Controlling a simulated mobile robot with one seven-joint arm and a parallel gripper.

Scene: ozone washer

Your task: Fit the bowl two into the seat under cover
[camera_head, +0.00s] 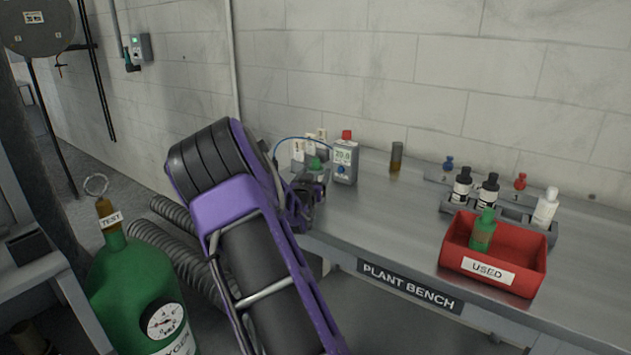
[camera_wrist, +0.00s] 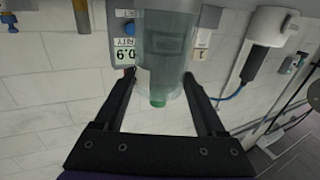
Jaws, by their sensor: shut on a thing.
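My gripper (camera_wrist: 160,78) is shut on a clear, greenish cylindrical vessel (camera_wrist: 165,40), probably bowl two. The vessel fills the space between the fingers, with a small green tip (camera_wrist: 157,103) at its end, in the inverted wrist view. In the head view my gripper (camera_head: 305,195) is over the bench's left end, partly hidden by my arm, with a green tip (camera_head: 315,163) showing there. No number is readable on the vessel. A white fitting with a dark cylinder (camera_wrist: 265,30) is at upper right in the wrist view; I cannot tell whether it is the cover or seat.
A brown vial (camera_head: 396,158), bottle rack (camera_head: 512,208) and red USED bin (camera_head: 450,242) are along the bench. A green cylinder (camera_head: 125,290) stands at left.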

